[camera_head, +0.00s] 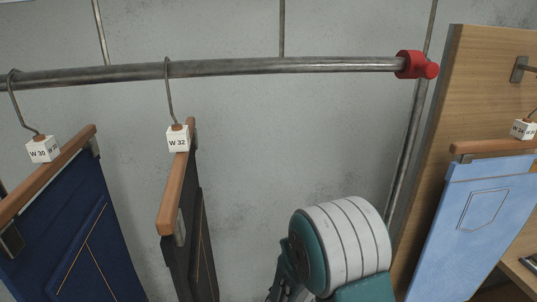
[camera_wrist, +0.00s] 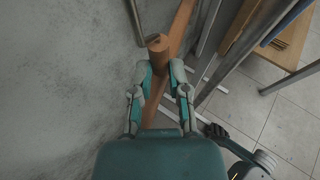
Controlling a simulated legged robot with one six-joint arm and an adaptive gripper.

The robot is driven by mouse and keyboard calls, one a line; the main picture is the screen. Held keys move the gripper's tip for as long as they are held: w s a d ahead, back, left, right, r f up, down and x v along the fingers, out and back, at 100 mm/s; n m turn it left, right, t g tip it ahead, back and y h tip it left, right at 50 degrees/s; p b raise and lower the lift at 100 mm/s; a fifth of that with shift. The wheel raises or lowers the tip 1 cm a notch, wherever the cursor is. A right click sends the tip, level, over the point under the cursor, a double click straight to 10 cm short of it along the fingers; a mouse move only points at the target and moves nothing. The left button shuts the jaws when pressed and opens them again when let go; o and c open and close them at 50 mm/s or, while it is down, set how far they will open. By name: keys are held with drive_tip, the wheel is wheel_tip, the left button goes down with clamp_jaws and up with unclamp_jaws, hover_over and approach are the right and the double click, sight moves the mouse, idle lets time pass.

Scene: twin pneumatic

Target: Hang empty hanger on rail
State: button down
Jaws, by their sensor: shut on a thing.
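The metal rail (camera_head: 280,67) runs across the upper head view and ends at the right in a red clamp (camera_head: 412,65). In the wrist view, my gripper (camera_wrist: 162,70) is shut on a brown wooden hanger (camera_wrist: 157,46). The hanger's bar passes between the two fingers, with its rounded end facing the camera; no garment shows on it. Its hook cannot be made out. In the head view, my arm is low at centre right, below the rail; the held hanger does not show there.
Dark blue trousers marked W 30 (camera_head: 75,235) and dark trousers marked W 32 (camera_head: 203,235) hang from the rail's left half. The rail's right half is bare. At right, a wooden panel (camera_head: 447,120) stands beside light blue jeans (camera_head: 480,215). A grey wall is close behind.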

drive_tip(key=r+n+t+y, duration=0.1)
drive_tip(key=r, duration=0.1)
drive_tip(key=r+n+t+y, duration=0.1)
drive_tip(key=r+n+y, duration=0.1)
drive_tip(key=r, duration=0.1)
drive_tip(key=w+r+n+t+y, duration=0.1)
drive_tip(key=r, duration=0.1)
drive_tip(key=shift+a+r, duration=0.3)
drive_tip(key=shift+a, duration=0.05)
drive_tip(key=shift+s+d+r+n+y, duration=0.15)
drive_tip(key=shift+s+r+n+y, duration=0.05)
drive_tip(key=shift+r+n+y, duration=0.45)
drive_tip(key=shift+a, duration=0.25)
